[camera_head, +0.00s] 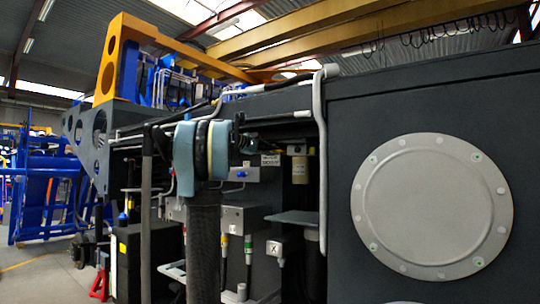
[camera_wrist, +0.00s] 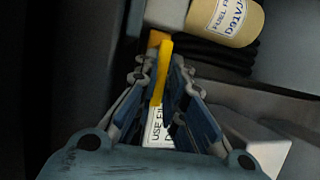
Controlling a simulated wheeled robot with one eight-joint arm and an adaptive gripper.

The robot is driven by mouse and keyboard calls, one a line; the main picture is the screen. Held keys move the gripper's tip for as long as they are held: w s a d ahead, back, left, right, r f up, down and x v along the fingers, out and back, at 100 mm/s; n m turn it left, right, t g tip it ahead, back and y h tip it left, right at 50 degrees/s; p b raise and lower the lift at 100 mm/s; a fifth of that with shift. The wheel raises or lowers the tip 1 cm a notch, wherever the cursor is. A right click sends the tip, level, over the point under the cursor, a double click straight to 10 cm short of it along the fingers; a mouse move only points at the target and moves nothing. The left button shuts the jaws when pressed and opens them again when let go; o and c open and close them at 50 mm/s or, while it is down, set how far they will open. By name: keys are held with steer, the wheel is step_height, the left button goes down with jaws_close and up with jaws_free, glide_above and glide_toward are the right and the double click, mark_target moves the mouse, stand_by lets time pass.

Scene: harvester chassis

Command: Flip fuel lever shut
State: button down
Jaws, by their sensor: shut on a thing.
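The fuel lever (camera_wrist: 162,72) shows in the wrist view as a narrow yellow handle with an orange part at its upper end. It stands between the two fingers of my gripper (camera_wrist: 161,76), which are closed in on it near their tips. The lever's handle runs back between the fingers, slanting slightly. A white label (camera_wrist: 158,128) with black print, partly hidden by the fingers, lies behind them. In the head view my arm covers the gripper, and I cannot make out the lever there.
A tan fuel filter (camera_wrist: 230,20) is close to the upper right of the fingers; it also shows in the head view (camera_head: 300,169). A grey vertical pipe (camera_head: 320,150) and a dark panel with a round grey cover (camera_head: 432,206) stand to the right of the bay.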

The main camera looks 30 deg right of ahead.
steer(key=shift+f, duration=0.1)
steer(key=c, duration=1.7)
jaws_free()
steer(key=shift+o, duration=0.2)
steer(key=a+r+n, duration=0.1)
steer(key=a+r, duration=0.1)
steer(key=a, duration=1.5)
steer(key=s+a+f+y, duration=0.1)
steer(key=s+a+f, duration=0.1)
steer(key=f, duration=0.5)
steer(key=s+a+f+y, duration=0.2)
steer(key=s+f, duration=0.2)
steer(key=f, duration=0.3)
steer(key=s+a+f+t+y, duration=0.1)
steer(key=s+a+f+y, duration=0.1)
steer(key=f, duration=0.6)
steer(key=shift+s+a, duration=0.55)
steer(key=shift+s, duration=0.55)
steer(key=shift+f, duration=0.1)
